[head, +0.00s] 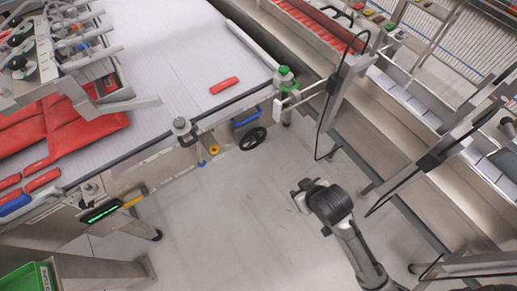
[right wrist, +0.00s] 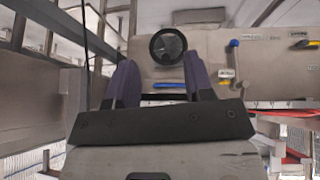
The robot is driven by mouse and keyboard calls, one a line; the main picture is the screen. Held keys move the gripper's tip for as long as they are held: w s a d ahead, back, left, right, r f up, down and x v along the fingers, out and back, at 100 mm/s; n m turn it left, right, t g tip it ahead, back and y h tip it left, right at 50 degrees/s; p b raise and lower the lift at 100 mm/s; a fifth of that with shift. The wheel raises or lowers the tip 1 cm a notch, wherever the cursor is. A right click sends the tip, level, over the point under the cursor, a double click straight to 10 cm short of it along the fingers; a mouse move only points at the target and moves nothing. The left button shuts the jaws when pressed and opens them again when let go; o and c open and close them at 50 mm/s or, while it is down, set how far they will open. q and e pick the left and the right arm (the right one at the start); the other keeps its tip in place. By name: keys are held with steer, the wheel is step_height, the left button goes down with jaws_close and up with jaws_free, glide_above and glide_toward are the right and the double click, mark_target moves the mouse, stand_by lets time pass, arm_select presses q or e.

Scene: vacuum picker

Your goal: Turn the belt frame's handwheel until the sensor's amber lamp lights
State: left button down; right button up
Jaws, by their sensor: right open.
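The black handwheel (head: 252,138) is on the front side of the belt frame (head: 180,165), below a blue part. In the right wrist view the handwheel (right wrist: 168,46) appears beyond my fingertips, roughly between them. My right gripper (right wrist: 157,62) is open, its two dark fingers apart with nothing between them. In the head view my right gripper (head: 298,196) is over the floor, right of and below the handwheel, apart from it. A white box (head: 279,108) by the frame's corner may be the sensor; I see no lit amber lamp. My left gripper is not in view.
The white belt (head: 170,45) carries red bags (head: 90,125) and a red packet (head: 224,85). A metal rail structure (head: 400,140) stands at right. Clear floor (head: 220,220) lies in front.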

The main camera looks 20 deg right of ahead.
steer(key=w+f+t+b, duration=0.1)
steer(key=w+f+b, duration=0.4)
steer(key=f+b, duration=0.5)
steer(key=n+t+y+b, duration=0.1)
steer(key=n+t+y, duration=0.25)
steer(key=t, duration=0.65)
glide_toward(261, 142)
steer(key=b+x, duration=0.4)
steer(key=x, duration=0.6)
steer(key=shift+w+r, duration=0.1)
steer(key=shift+w, duration=0.15)
arm_select(q)
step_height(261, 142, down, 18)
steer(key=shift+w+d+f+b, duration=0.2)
steer(key=shift+b, duration=0.2)
arm_select(e)
steer(key=shift+x, duration=0.85)
steer(key=shift+s+r, duration=0.1)
steer(key=shift+r, duration=0.05)
jaws_close()
